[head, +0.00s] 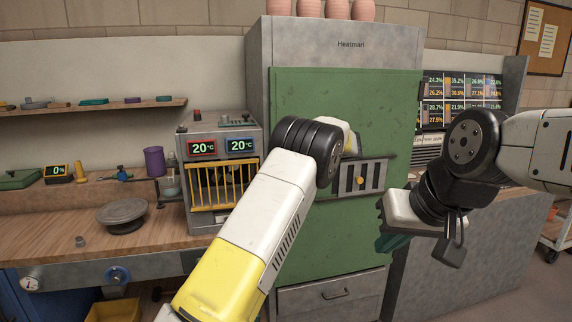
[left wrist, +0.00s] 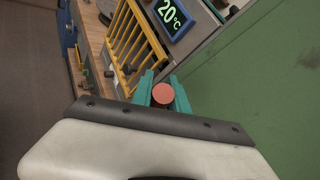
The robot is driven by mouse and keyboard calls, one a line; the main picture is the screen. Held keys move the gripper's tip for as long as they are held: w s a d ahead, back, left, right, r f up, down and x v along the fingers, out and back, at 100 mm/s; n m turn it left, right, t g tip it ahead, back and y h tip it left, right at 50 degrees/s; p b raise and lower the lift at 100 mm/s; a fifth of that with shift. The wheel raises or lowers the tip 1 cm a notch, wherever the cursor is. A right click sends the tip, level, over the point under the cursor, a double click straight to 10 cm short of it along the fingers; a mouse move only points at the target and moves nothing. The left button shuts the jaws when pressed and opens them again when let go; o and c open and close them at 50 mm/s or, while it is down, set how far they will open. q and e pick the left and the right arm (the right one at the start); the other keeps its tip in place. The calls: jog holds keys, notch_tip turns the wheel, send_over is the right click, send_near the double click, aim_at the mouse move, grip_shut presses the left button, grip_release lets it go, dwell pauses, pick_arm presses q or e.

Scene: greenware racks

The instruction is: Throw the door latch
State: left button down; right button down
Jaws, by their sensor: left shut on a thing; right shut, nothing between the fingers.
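The green door (head: 350,97) of the grey "Heatmart" cabinet looks closed. A grey slotted plate (head: 376,176) is on it, partly covered by my left arm. My left gripper (left wrist: 162,84) is at the door's left side; in the head view my own wrist hides its fingers. In the left wrist view its teal fingers are shut on a round red knob (left wrist: 163,94), seen end-on. I cannot tell how the latch behind the knob lies. My right gripper (head: 390,241) is shut and empty, in front of the door's lower right.
A small oven with yellow bars (head: 221,184) and 20°C displays stands left of the cabinet, close to my left arm. A wooden bench (head: 70,230) bears a round turntable (head: 123,212). Pink pots (head: 336,9) stand on the cabinet top. A grey counter (head: 470,235) is at right.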

pick_arm(q)
jog(key=shift+w+a+r+m+g+h, duration=0.2)
jog(key=shift+w+m+g+h, duration=0.2)
jog(key=shift+w+g+h, duration=0.15)
jog(key=c, duration=1.3)
grip_release()
